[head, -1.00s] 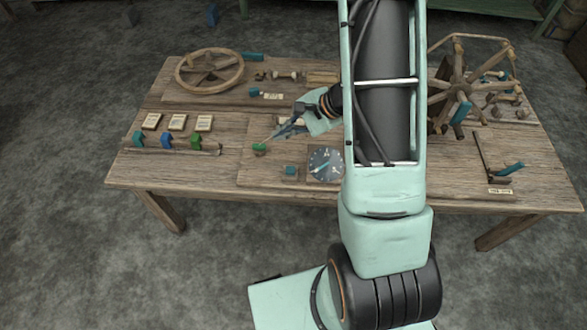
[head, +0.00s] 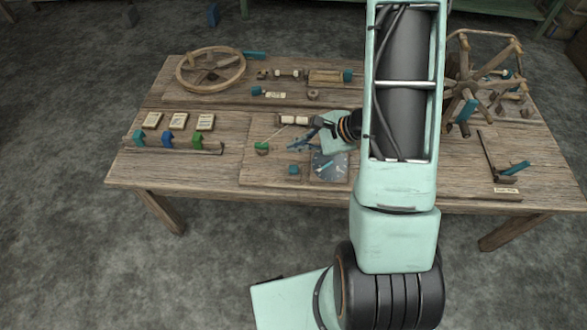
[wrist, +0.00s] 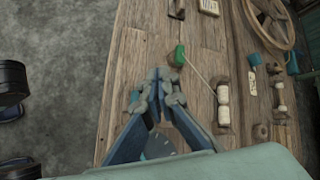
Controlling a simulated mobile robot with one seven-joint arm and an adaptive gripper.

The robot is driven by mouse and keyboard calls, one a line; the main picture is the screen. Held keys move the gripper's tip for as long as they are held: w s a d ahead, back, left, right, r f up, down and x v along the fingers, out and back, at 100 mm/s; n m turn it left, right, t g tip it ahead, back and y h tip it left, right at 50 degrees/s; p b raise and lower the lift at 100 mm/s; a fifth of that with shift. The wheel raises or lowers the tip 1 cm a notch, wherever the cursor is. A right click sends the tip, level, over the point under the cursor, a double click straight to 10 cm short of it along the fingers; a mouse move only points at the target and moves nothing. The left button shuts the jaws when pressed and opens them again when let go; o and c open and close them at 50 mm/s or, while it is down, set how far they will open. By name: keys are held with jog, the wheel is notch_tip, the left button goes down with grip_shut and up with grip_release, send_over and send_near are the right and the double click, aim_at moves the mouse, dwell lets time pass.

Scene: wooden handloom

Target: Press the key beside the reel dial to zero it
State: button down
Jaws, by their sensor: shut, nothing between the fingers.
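The reel dial (head: 329,168) is a dark round face on a square plate near the table's front edge. My forearm stands just right of it. The teal key (head: 294,170) is on a small wooden block to the dial's left. My gripper (head: 293,144) is shut and empty, above the table just behind the key and dial, apart from the key. In the wrist view my gripper (wrist: 158,76) has its tips together, and part of the dial (wrist: 160,146) shows between the fingers. The key cannot be made out there, likely behind a finger.
A green knob (head: 262,147) on a thin rod stands left of my gripper; it also shows in the wrist view (wrist: 179,55). A white-wrapped spool (head: 294,120) lies behind. A rack with coloured pegs (head: 170,146) is at left, a spoked reel (head: 470,85) at right.

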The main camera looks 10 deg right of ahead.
jog(key=b, duration=0.4)
send_over(296, 169)
notch_tip(296, 169, down, 6)
jog(key=shift+a+f, duration=0.1)
jog(key=shift+f, duration=0.05)
jog(key=shift+f+b, duration=0.65)
jog(key=shift+b, duration=0.1)
jog(key=shift+f, duration=0.1)
dwell(0.4)
jog(key=shift+f+b, duration=0.3)
jog(key=shift+b, duration=0.4)
